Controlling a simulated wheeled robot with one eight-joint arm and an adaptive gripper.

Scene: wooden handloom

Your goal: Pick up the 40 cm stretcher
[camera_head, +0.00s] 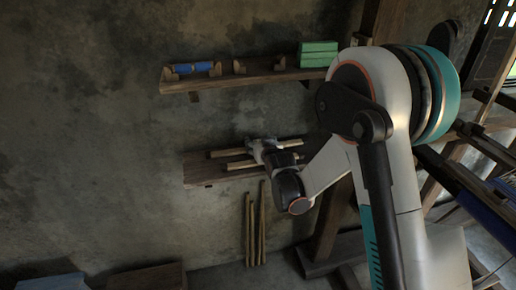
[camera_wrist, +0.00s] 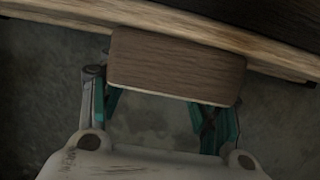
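In the head view, wooden sticks lie on the lower wall shelf (camera_head: 197,178). One is a rear stick (camera_head: 228,153) and one a front stick (camera_head: 240,165); I cannot tell which is the 40 cm stretcher. My gripper (camera_head: 258,150) is at these sticks, over the shelf, and hides their middle parts. In the wrist view, my gripper's (camera_wrist: 158,108) teal-padded fingers stand wide apart. A brown wooden piece (camera_wrist: 177,65) crosses in front and hides the fingertips. A long pale wooden bar (camera_wrist: 190,32) runs behind it. No grip on either shows.
An upper shelf (camera_head: 240,81) above my gripper holds blue rolls (camera_head: 194,67) and green blocks (camera_head: 318,53). Several thin sticks (camera_head: 254,225) lean on the wall below. The loom frame (camera_head: 470,150) stands at the right. The wall on the left is clear.

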